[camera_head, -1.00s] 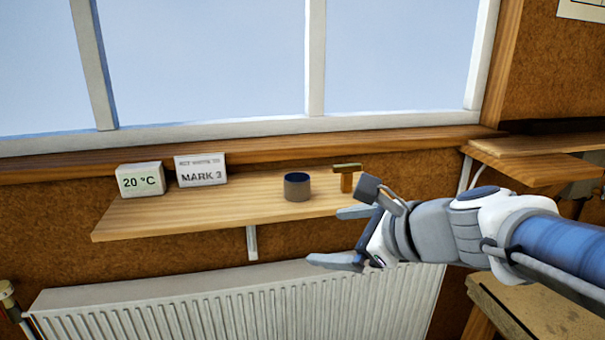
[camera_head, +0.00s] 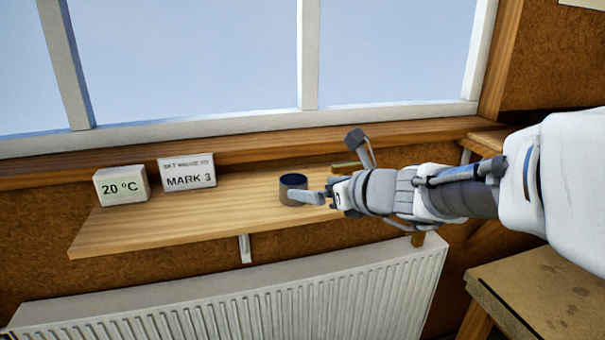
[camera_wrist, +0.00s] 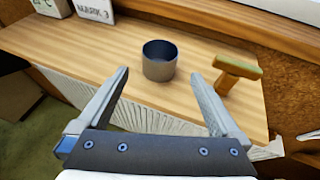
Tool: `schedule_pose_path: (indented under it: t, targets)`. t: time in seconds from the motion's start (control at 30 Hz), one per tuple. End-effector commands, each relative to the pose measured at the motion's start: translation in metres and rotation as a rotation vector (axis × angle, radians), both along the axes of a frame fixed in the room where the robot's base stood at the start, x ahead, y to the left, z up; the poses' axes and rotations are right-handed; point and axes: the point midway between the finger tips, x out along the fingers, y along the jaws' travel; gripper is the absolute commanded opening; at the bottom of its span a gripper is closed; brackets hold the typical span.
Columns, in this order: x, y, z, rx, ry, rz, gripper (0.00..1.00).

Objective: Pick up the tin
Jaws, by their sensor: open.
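The tin (camera_head: 292,186) is a small dark grey open-topped cylinder with a blue-black inside. It stands upright on a wooden shelf (camera_head: 240,215) below the window. In the wrist view the tin (camera_wrist: 159,62) stands just beyond and between the two fingertips. My gripper (camera_wrist: 160,80) is open and empty, with the tin not between its pads. In the head view my gripper (camera_head: 318,170) comes from the right, and one finger overlaps the tin's lower right in the picture. I cannot tell from that view whether they touch.
A wooden tool (camera_wrist: 236,70) with a brass-coloured bar stands right of the tin, close to my right finger. A 20 °C block (camera_head: 122,187) and a MARK 3 sign (camera_head: 187,173) stand at the shelf's left. A white radiator (camera_head: 240,295) is below.

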Motion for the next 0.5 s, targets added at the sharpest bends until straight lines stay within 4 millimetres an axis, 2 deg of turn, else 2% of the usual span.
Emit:
schedule_pose_path:
  t: [0.2,0.5]
  targets:
    - [0.025,0.017,-0.014,0.000,0.002,0.000,1.00]
    - [0.040,0.028,-0.021,-0.001,0.002,0.002,1.00]
